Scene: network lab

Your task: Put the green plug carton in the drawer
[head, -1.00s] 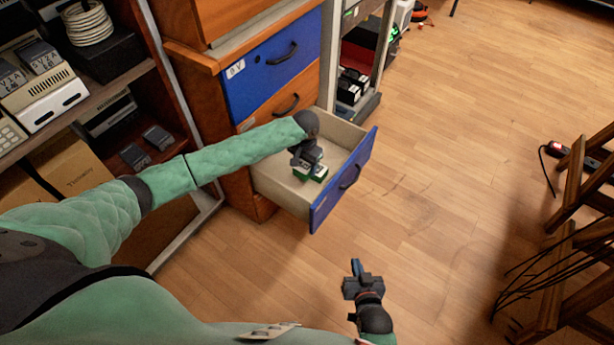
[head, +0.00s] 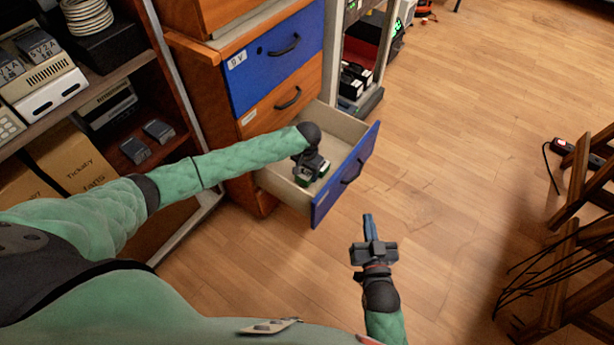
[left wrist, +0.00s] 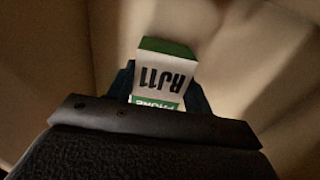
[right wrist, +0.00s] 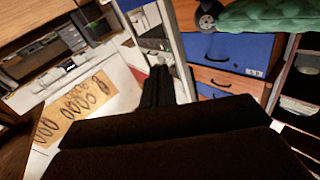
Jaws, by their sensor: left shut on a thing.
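The green and white plug carton (left wrist: 166,72), marked RJ11, sits between the fingers of my left gripper (left wrist: 160,92) in the left wrist view. In the head view my left gripper (head: 307,170) is inside the open bottom drawer (head: 328,202), shut on the carton (head: 302,181), which is mostly hidden under it. I cannot tell whether the carton touches the drawer floor. My right gripper (head: 369,228) is empty over the floor in front of the drawer; its fingers lie together in the right wrist view (right wrist: 158,86).
The cabinet (head: 272,75) has closed blue and orange drawers above the open one. A shelf (head: 95,110) with devices and cardboard boxes stands at left, and a rack (head: 360,70) behind. Wooden legs (head: 575,220) with cables stand at right. The middle floor is clear.

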